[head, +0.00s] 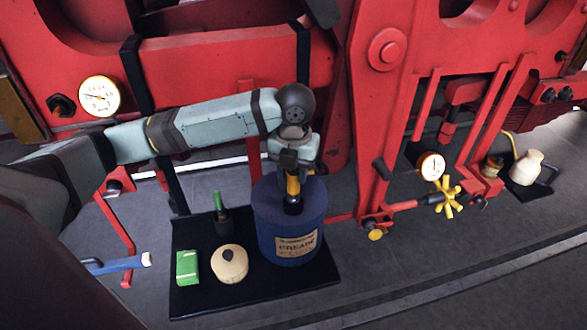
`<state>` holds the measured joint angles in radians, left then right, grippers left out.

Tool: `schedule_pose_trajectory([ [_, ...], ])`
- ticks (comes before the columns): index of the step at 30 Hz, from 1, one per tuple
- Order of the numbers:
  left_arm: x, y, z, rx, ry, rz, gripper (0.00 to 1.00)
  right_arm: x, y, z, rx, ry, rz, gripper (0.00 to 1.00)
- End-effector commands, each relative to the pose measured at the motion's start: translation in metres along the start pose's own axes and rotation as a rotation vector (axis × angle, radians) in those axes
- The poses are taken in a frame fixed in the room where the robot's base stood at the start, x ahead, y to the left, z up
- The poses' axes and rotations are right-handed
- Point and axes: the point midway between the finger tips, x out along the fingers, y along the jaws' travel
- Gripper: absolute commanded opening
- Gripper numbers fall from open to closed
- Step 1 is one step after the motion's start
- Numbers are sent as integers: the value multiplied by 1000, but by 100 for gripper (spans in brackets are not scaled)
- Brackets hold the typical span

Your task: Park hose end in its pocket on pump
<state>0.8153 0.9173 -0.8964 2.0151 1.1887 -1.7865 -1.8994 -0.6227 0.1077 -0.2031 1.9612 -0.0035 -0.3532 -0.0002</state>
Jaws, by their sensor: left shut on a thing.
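The pump appears to be the blue grease drum (273,240), upright on a black mat, with a "GREASE" label on its front. My left gripper (292,170) points down just over the drum's top and is shut on a black and orange piece (293,190), which I take to be the hose end. The piece is upright, its black lower part in front of the drum's upper face. I cannot tell whether it touches the drum or sits in a pocket. The pocket and the hose itself cannot be made out. My right gripper is not in view.
The black mat (190,300) also holds a green box (187,267), a cream round container (229,264) and a dark bottle (222,212). Red machinery (378,120) rises behind, with a yellow handwheel (446,197) at right. A blue bar (117,264) lies at left.

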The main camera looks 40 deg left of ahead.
Motion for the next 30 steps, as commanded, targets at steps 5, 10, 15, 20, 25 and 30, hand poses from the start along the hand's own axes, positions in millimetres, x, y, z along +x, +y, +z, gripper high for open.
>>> schedule_pose_trajectory([
  [5, 6, 0, 0, 0, 0, -1, 3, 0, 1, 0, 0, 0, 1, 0],
  [10, 11, 0, 0, 0, 0, 0, 3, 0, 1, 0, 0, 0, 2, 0],
  [15, 16, 0, 0, 0, -1, 0, 3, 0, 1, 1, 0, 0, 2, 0],
  [20, 20, 0, 0, 0, -1, 0, 3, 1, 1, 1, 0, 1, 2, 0],
  [25, 26, 0, 0, 0, 0, 0, 3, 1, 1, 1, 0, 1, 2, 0],
  [30, 30, 0, 0, 0, 0, 0, 40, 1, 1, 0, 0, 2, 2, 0],
])
